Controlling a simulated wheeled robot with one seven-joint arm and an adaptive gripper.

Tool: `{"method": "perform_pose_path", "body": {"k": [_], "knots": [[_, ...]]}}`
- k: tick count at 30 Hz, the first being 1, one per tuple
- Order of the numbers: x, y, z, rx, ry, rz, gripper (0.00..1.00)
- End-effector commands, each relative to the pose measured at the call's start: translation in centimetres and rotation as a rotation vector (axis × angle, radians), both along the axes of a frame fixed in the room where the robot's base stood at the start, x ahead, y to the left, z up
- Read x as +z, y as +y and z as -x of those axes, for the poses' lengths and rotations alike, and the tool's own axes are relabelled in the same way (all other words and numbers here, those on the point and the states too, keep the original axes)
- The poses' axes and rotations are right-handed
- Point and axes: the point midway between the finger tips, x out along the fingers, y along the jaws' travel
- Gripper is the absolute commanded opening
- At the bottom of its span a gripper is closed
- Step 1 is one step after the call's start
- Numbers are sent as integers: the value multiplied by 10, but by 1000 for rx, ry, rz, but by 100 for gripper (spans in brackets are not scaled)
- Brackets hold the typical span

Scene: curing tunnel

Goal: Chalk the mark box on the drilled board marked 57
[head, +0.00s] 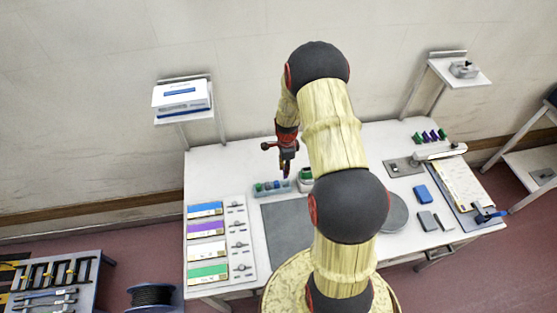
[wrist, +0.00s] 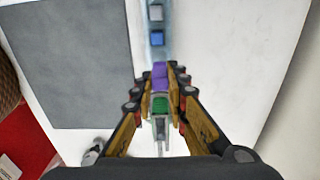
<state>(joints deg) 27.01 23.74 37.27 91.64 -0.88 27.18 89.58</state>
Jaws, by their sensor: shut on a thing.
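My gripper (head: 286,166) is over the back of the white table, at a small tray (head: 260,195) of coloured blocks. In the wrist view, my gripper (wrist: 160,82) is closed around a purple block (wrist: 160,74), which sits between the fingertips. A green block (wrist: 161,104) shows just below it in that view, between the fingers. A blue block (wrist: 157,37) and a grey one (wrist: 155,12) lie in line beyond. I cannot tell whether the purple block is clear of the tray. No number 57 or mark box is legible, so I cannot identify the drilled board.
A grey mat (head: 283,232) lies before the tray. A panel with blue, purple, white and green strips (head: 207,245) is at left. A cream sheet on a board (head: 460,185), a blue block (head: 423,194) and grey blocks are at right. Wall shelves stand behind.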

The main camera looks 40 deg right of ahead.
Motion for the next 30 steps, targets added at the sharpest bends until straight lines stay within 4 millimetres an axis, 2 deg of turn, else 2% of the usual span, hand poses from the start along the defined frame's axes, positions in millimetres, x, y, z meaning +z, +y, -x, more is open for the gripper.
{"method": "perform_pose_path", "body": {"k": [18,30], "knots": [[-45,0,0,0,0,0,0],[-47,0,0,0,0,0,0]]}}
